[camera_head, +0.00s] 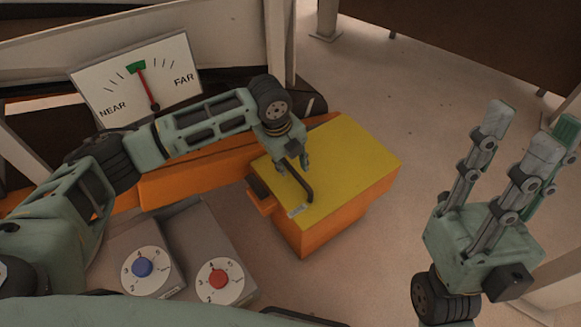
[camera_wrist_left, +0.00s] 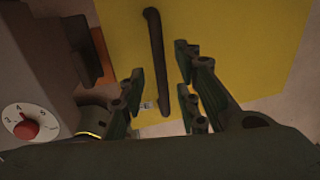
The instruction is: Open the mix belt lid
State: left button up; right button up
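The yellow lid (camera_head: 345,170) lies flat and closed on an orange box (camera_head: 325,228) in the head view; it also fills much of the left wrist view (camera_wrist_left: 240,45). A dark bar handle (camera_head: 300,184) stands on the lid's left part, and it runs lengthwise in the left wrist view (camera_wrist_left: 157,60). My left gripper (camera_head: 293,168) is just above the lid at the handle. In the left wrist view its fingers (camera_wrist_left: 160,95) are apart, one side on each side of the handle, with gaps visible. My right gripper (camera_head: 530,130) is raised at the right, empty, fingers spread.
A dial gauge (camera_head: 135,80) marked NEAR and FAR stands at the back left, its red needle near the green mark. Two grey boxes carry a blue knob (camera_head: 143,267) and a red knob (camera_head: 219,279) at the lower left. The floor (camera_head: 440,90) right of the box is clear.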

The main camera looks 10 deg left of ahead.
pick_arm(q)
jog(key=shift+w+d+f, duration=0.1)
jog(key=shift+f, duration=0.8)
jog(key=shift+c, duration=0.3)
grip_shut()
